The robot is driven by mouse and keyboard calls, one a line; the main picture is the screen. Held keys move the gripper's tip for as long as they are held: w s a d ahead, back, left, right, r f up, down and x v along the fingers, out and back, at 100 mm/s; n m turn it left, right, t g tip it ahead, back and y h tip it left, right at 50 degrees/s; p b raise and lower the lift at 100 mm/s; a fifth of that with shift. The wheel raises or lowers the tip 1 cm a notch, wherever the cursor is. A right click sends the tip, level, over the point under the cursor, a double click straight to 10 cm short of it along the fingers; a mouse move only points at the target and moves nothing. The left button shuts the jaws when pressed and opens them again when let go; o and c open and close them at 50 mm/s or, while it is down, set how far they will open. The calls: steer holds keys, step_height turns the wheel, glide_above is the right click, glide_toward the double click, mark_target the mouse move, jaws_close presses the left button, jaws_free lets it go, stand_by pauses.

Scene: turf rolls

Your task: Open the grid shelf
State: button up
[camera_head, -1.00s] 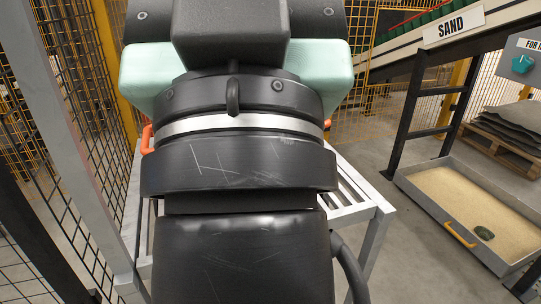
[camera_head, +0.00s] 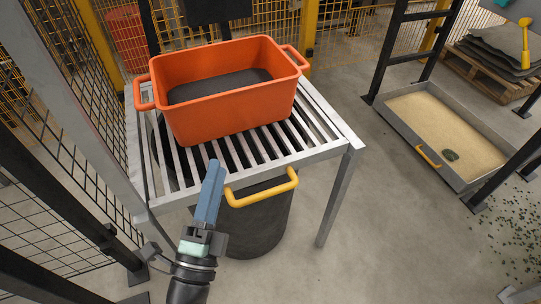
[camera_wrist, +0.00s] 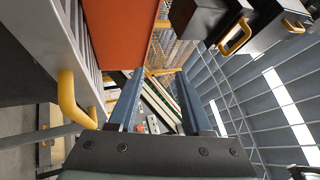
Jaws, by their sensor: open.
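The grid shelf (camera_head: 160,170) is a grey metal frame with parallel slats, left of centre in the head view. Its yellow handle (camera_head: 262,190) sticks out from the front edge and also shows at the left of the wrist view (camera_wrist: 70,100). My gripper (camera_head: 215,166) is open, with two blue-grey fingers pointing up toward the shelf's front edge, just left of the handle in the head view. Nothing is between the fingers in the wrist view (camera_wrist: 159,75). The handle is outside the fingers, apart from them.
An orange tub (camera_head: 230,110) with dark contents stands on the slats. A dark round bin (camera_head: 255,230) is under the shelf. Wire mesh fencing (camera_head: 60,215) closes the left side. A sand tray (camera_head: 385,108) lies at the right. The floor (camera_head: 380,240) right of the shelf is clear.

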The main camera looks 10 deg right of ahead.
steer(key=s+d+f+m+g+h, duration=0.1)
steer(key=s+d+f+m+g, duration=0.15)
steer(key=f, duration=0.35)
steer(key=s+d+f+m+g+h, duration=0.1)
steer(key=s+f+g, duration=0.15)
steer(key=f, duration=0.25)
steer(key=shift+h, duration=0.3)
steer(key=b+x, duration=0.2)
steer(key=x, duration=1)
steer(key=shift+d+r+b, duration=0.1)
steer(key=shift+d+b, duration=0.15)
steer(key=shift+b, duration=0.15)
jaws_close()
steer(key=shift+r, duration=0.1)
steer(key=shift+w+r+t, duration=0.1)
steer(key=shift+r+t, duration=0.1)
steer(key=shift+t, duration=0.1)
